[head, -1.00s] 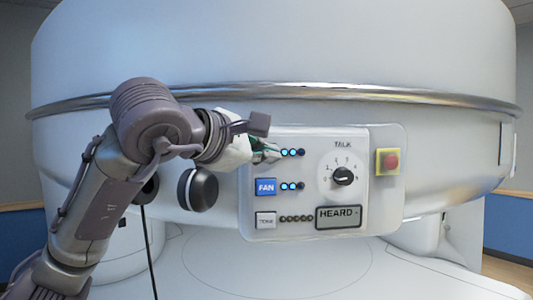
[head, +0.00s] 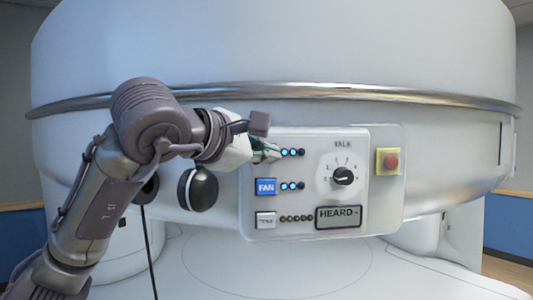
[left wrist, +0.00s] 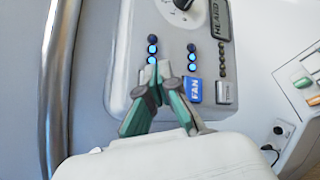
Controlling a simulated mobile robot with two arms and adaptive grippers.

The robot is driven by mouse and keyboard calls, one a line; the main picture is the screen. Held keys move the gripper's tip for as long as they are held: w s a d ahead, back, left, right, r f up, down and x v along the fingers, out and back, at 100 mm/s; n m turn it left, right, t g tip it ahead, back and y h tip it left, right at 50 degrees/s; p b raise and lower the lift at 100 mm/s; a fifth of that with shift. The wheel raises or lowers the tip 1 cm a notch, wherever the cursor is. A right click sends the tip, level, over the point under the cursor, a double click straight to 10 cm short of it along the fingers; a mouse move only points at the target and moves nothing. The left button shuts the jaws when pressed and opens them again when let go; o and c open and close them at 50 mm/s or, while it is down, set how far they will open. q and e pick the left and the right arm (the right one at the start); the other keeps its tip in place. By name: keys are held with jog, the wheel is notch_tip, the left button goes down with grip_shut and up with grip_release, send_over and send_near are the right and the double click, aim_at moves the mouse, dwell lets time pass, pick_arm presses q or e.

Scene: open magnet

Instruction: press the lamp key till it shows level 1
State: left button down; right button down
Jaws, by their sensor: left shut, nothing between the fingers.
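The control panel (head: 385,212) is on the front of the white magnet housing. My left gripper (head: 274,153) is shut and empty at the panel's upper left, where it covers the lamp key. In the left wrist view its closed fingertips (left wrist: 157,70) are at the lower end of the top light row; I cannot tell whether they touch the key. The lamp's lights (head: 292,152) show two lit blue and one dark, and they also show in the left wrist view (left wrist: 152,49). My right gripper is not in view.
The blue FAN key (head: 265,187) is just below, with two of its lights lit. Below it is the white TENSE key (head: 265,220). To the right are the TALK dial (head: 343,176), the HEARD display (head: 338,217) and a red button (head: 391,161).

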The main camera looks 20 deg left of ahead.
pick_arm(q)
jog(key=shift+w+a, duration=0.2)
jog(key=shift+w, duration=0.15)
jog(key=shift+w+a, duration=0.25)
jog(key=shift+w, duration=0.2)
dwell(0.8)
jog(key=shift+s+d, duration=0.1)
jog(key=shift+s, duration=0.05)
jog(key=shift+s+d, duration=0.3)
jog(key=shift+s, duration=0.3)
jog(key=shift+s+d+b, duration=0.1)
jog(key=shift+b, duration=0.2)
jog(key=s, duration=0.1)
jog(key=s+d, duration=0.1)
jog(key=s, duration=0.1)
jog(key=s+d+b, duration=0.1)
jog(key=shift+s, duration=0.2)
dwell(1.7)
